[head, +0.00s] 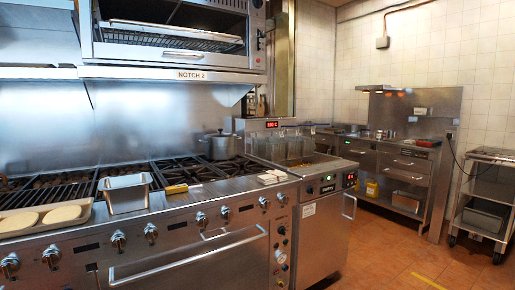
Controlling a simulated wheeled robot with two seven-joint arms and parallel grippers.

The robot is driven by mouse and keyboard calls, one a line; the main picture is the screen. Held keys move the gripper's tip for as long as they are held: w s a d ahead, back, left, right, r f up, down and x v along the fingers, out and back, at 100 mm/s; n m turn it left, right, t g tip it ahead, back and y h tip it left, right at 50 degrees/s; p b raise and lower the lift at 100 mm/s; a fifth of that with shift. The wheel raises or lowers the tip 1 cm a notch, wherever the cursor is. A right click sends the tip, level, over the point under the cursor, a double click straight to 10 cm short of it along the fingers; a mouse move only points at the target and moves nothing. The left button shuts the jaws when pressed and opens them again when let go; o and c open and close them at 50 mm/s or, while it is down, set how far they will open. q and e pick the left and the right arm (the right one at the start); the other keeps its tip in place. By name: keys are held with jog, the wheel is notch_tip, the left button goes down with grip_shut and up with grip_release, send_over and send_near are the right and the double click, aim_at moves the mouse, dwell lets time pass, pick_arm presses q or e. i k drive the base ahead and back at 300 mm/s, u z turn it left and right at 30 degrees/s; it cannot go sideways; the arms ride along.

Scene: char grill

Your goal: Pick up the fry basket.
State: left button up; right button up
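Fry baskets (281,146) appear to hang at the back of the deep fryer (320,212), right of the range. They are small and partly blurred, so their handles and exact number are unclear. The fryer has a red display reading about 180 C (272,125) above it and lit controls on its front. Neither my left nor my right gripper is in view.
The range (180,240) fills the left, with a steel pan (126,192), a tray with buns (20,222), a yellow item (176,189) and a pot (220,146). The tiled floor (405,258) is clear.

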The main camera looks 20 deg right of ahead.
aim_at(292, 149)
jog(key=z, duration=0.5)
jog(key=i, duration=0.4)
jog(key=z, duration=1.2)
jog(key=i, duration=1.55)
jog(key=u, duration=0.75)
jog(key=i, duration=0.7)
jog(key=u, duration=0.8)
